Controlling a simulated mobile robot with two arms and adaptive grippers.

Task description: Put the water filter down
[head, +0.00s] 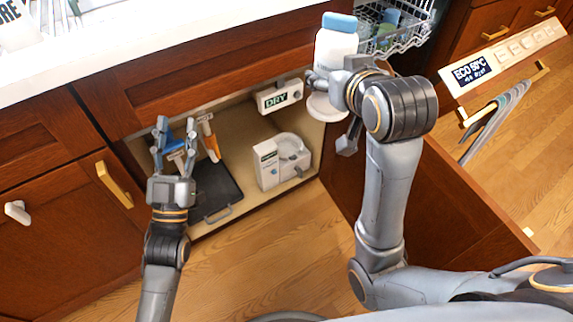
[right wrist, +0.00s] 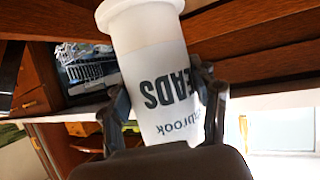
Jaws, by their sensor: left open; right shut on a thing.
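The water filter (head: 337,45) is a white cylinder with a blue top and a wide white rim at its lower end. My right gripper (head: 328,98) is shut around it and holds it up at the right end of the open cabinet, near the dishwasher rack. In the right wrist view the filter (right wrist: 152,62) sits between the two fingers, with its wide rim at the top of the picture and dark print upside down; part of the print is hidden. My left gripper (head: 177,138) is open and empty, in front of the cabinet's left side.
An open door (head: 350,185) and dishwasher rack (head: 402,35) are at right.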

